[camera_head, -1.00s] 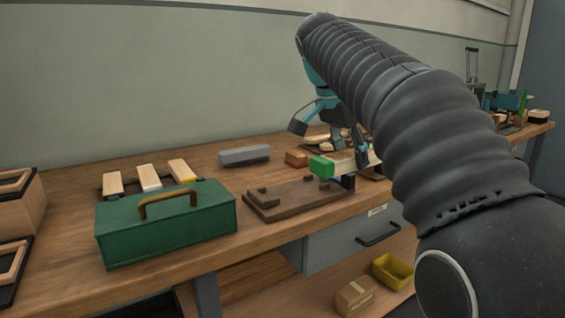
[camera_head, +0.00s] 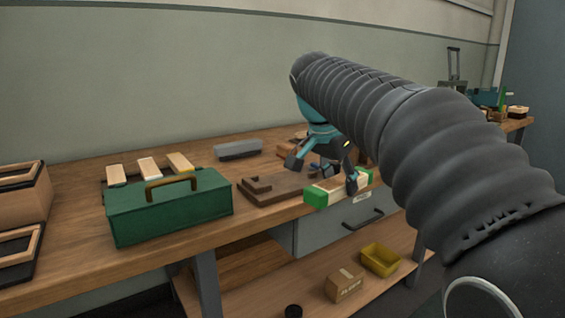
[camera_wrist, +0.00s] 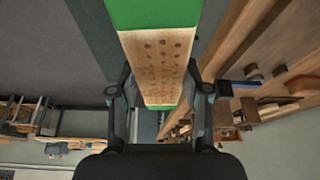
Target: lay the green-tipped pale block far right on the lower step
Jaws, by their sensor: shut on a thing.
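The pale block (camera_head: 338,187) has green ends and is gripped around its middle by my gripper (camera_head: 323,174). In the head view it shows near the bench's front edge, above the drawer. In the wrist view the block (camera_wrist: 157,62) runs lengthwise between the two fingers (camera_wrist: 158,92), with speckled dots on its pale face. A dark rack (camera_head: 106,183) bearing three pale blocks (camera_head: 149,168) stands at the left behind the green toolbox. The toolbox hides its lower front, so I cannot make out its steps.
The green toolbox (camera_head: 170,213) with a brown handle stands in front of the rack. A brown board (camera_head: 275,190) and a grey block (camera_head: 237,149) lie on the bench (camera_head: 205,247). Framed boxes (camera_head: 22,190) are at far left. A yellow bin (camera_head: 380,260) and a carton (camera_head: 344,284) sit below.

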